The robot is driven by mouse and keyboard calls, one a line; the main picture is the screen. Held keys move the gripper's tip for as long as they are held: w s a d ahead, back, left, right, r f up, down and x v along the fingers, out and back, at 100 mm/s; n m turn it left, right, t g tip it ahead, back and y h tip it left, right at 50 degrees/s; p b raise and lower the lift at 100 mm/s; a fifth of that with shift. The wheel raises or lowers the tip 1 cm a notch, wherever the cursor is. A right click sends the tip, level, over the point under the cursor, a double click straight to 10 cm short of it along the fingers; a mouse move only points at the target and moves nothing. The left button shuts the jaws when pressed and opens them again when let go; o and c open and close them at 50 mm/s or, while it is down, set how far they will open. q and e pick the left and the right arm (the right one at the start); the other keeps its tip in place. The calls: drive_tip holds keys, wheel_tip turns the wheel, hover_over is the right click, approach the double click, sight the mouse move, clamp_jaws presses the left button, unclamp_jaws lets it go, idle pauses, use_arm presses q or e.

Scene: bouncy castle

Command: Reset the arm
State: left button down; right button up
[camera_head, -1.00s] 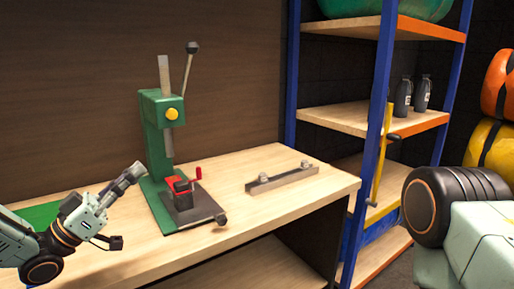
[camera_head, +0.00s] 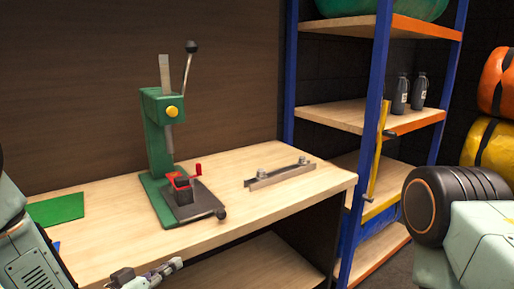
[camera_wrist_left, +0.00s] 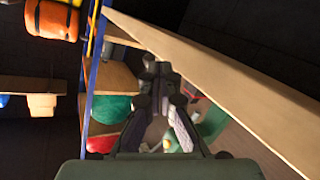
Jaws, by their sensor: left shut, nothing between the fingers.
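My left gripper (camera_head: 150,274) is low at the bottom edge of the head view, in front of the workbench (camera_head: 100,258) and below its top. It is shut and empty. In the left wrist view the gripper (camera_wrist_left: 160,72) shows with its fingers together at the middle. My left arm comes in at the lower left of the head view. My right arm shows at the right edge of the head view, but its gripper is outside the picture.
A green press (camera_head: 158,135) with a red vise (camera_head: 180,187) stands on the bench. A metal bar (camera_head: 280,175) and a green mat (camera_head: 55,209) lie there. A blue-framed shelf (camera_head: 376,120) holds two dark bottles (camera_head: 401,95) at the right.

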use_arm(q)
drive_tip(key=s+f+n+g+y, duration=0.1)
drive_tip(key=s+f+g+y, duration=0.5)
drive_tip(key=s+f, duration=1)
drive_tip(key=s+a+f+g+y, duration=0.1)
drive_tip(key=s+f+g, duration=0.1)
drive_tip(key=s, duration=0.7)
drive_tip(key=s+a+f+g, duration=0.2)
drive_tip(key=s+g, duration=0.3)
drive_tip(key=s, duration=0.5)
drive_tip(key=shift+a+n+g+y, duration=0.2)
drive_tip(key=shift+n+g+y, duration=0.1)
drive_tip(key=shift+n+y, duration=0.1)
drive_tip(key=shift+s, duration=0.15)
drive_tip(key=c, duration=2.1)
unclamp_jaws()
drive_tip(key=shift+f, duration=0.1)
